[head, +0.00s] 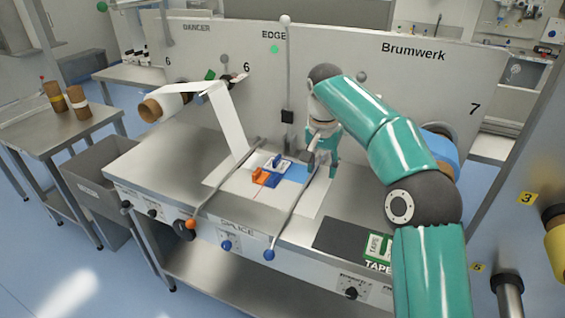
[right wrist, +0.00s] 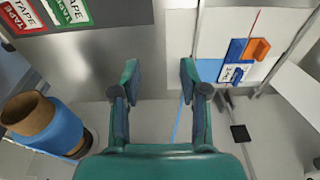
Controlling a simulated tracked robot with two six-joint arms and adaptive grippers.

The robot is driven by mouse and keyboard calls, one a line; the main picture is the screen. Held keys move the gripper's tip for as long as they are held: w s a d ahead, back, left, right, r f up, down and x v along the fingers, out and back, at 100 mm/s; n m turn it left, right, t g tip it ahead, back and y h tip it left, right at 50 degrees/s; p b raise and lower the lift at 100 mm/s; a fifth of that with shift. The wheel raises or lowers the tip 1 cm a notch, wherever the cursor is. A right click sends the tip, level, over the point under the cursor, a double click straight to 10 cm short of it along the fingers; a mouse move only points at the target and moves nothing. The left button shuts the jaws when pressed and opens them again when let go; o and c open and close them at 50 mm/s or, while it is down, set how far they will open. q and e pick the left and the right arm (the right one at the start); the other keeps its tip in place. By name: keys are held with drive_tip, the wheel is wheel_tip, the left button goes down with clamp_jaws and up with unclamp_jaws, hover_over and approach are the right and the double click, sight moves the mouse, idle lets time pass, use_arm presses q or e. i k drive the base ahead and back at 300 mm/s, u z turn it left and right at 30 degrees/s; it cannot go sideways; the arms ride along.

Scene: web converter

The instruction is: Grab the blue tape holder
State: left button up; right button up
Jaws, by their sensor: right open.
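The blue tape holder (head: 277,160) sits with a white card on the splice table (head: 185,150), just behind an orange holder (head: 262,178). In the right wrist view the blue holder (right wrist: 236,50) is at the upper right, beside the orange one (right wrist: 257,49) and above a white card marked TAPE. My right gripper (head: 334,168) is open and empty, right of the blue holder and apart from it. Its two fingers (right wrist: 160,80) show with a clear gap in the right wrist view. My left gripper is not in view.
Metal rods (head: 294,215) cross the table near the holders. A flat blue patch (head: 294,174) lies right of them. A dark mat with tape cards (head: 378,248) is at the front right. A blue-wrapped roll (right wrist: 48,128) is left of my right gripper.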

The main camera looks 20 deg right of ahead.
sight(277, 164)
drive_tip(key=i, duration=0.9)
drive_tip(key=u, duration=0.1)
